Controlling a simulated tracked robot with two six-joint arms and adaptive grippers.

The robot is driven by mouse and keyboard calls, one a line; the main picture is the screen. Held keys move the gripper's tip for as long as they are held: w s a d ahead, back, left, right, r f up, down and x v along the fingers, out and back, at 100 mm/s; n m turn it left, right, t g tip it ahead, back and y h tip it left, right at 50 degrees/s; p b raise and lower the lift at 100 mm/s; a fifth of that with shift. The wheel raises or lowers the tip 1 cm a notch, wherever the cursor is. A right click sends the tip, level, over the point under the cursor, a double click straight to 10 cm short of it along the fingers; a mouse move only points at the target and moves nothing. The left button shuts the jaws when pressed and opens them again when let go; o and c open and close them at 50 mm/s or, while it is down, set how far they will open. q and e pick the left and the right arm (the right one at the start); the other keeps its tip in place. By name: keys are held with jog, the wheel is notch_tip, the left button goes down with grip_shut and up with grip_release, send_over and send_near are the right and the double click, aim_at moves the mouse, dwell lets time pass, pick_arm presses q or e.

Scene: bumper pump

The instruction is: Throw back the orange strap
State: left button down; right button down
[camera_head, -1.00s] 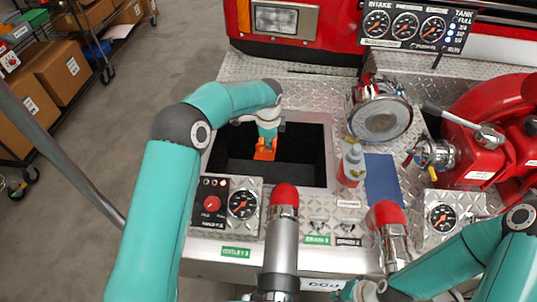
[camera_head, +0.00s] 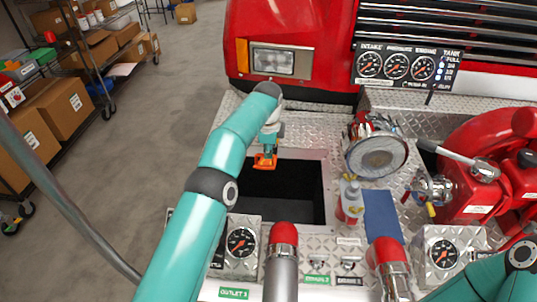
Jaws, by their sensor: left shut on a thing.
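The orange strap (camera_head: 265,161) shows as a small orange piece at the far edge of the dark square well (camera_head: 280,205) in the bumper's tread plate. My left gripper (camera_head: 267,152) reaches over from the left and is shut on the strap, with its fingers pointing down. The gripper covers part of the strap, and I cannot tell how far it extends behind the fingers. The well's inside is dark and looks empty. Of my right arm only teal links show at the lower right; its gripper is out of view.
A red-capped pipe (camera_head: 283,234) rises in front. Red pump parts (camera_head: 480,190) fill the right. The fire truck's headlight (camera_head: 273,60) is behind.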

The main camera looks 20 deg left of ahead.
pick_arm(q)
jog(key=shift+w+a+f, duration=0.15)
jog(key=shift+a+f, duration=0.1)
jog(key=shift+f, duration=0.2)
jog(key=c, duration=1.4)
grip_release()
jog(key=shift+w+f, duration=0.1)
jog(key=shift+w, duration=0.05)
jog(key=shift+o, duration=0.9)
jog(key=shift+w+f, duration=0.15)
jog(key=shift+w, duration=0.05)
jog(key=shift+r, duration=0.25)
jog(key=shift+r, duration=0.55)
notch_tip(320, 180, up, 6)
jog(key=s, duration=0.1)
jog(key=shift+s+d, duration=0.2)
jog(key=shift+d, duration=0.1)
jog(key=shift+r, duration=0.1)
